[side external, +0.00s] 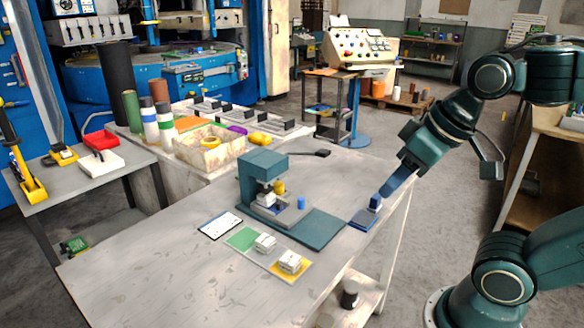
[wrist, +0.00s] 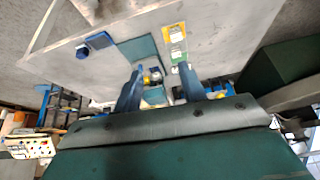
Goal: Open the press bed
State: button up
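The teal press (side external: 250,180) stands on the grey table, its dark lever handle (side external: 318,153) pointing right. A flat teal plate (side external: 318,230) extends from its base. A lighter bed under the press head carries a white block (side external: 266,199); a small blue knob (side external: 301,203) stands near the bed's right end. A yellow piece (side external: 279,187) is beside the head. My gripper (side external: 384,191) hangs above the table's right edge, apart from the press. In the wrist view its two blue fingers (wrist: 160,88) are spread with nothing gripped, the press partly hidden beyond them.
A blue pad with a block (side external: 364,218) lies at the table's right edge, near my gripper in the picture. A green and yellow mat (side external: 252,250) bears two white blocks, with a white card (side external: 220,225) beside it. The table's front left is clear.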

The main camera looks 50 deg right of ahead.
jog(key=w+d+r+m+g, duration=0.1)
jog(key=w+d+r+m, duration=0.1)
jog(key=w+m, duration=0.35)
jog(key=m+g, duration=0.4)
jog(key=m, duration=0.8)
send_over(301, 199)
notch_tip(301, 199, down, 11)
notch_tip(301, 199, down, 14)
jog(key=shift+r, duration=0.15)
grip_shut()
